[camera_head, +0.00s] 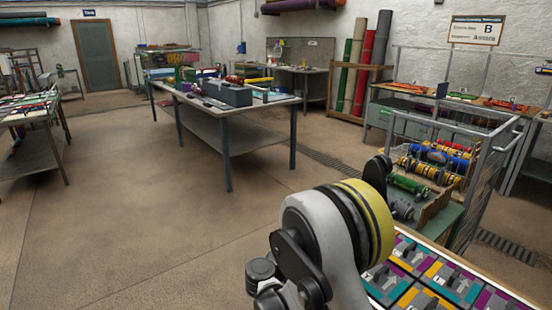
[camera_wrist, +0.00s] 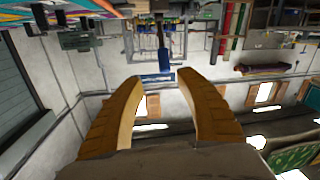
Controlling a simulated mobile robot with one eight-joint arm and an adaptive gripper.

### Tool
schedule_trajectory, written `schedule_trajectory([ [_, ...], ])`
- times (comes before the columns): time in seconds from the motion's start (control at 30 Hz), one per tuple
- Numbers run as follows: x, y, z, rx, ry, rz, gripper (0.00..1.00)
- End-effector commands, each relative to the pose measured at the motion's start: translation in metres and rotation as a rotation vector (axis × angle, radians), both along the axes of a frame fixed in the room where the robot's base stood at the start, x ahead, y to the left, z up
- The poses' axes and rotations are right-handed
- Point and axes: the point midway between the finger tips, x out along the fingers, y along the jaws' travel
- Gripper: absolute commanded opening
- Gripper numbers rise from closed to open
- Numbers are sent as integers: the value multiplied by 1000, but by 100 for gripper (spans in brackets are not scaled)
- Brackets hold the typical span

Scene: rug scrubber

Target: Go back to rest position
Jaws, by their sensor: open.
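My gripper (camera_wrist: 160,77) shows in the wrist view as two brown-yellow fingers. They stand apart with nothing between them. The wrist view looks upside down, with the room's walls and furniture far behind the fingers. In the head view my grey arm with a yellow band rises at the bottom centre, and I cannot make out the gripper there.
A long workbench (camera_head: 228,140) with tools stands mid-room. A metal rack (camera_head: 508,136) with colourful rollers is close at right, beside a table with a patterned top (camera_head: 425,276). Another table (camera_head: 40,140) stands at left. The floor (camera_head: 120,200) between is clear.

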Motion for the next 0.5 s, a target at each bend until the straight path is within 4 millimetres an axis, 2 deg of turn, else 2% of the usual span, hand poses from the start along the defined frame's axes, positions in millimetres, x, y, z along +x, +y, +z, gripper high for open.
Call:
schedule_trajectory([
  [0.13, -15, -30, 29, 68, 194, 7, 43],
  [0.27, -42, -50, 48, 139, 373, 48, 43],
  [0.37, -71, -60, 59, 198, 493, 100, 43],
  [0.5, -119, -67, 71, 279, 631, 196, 43],
])
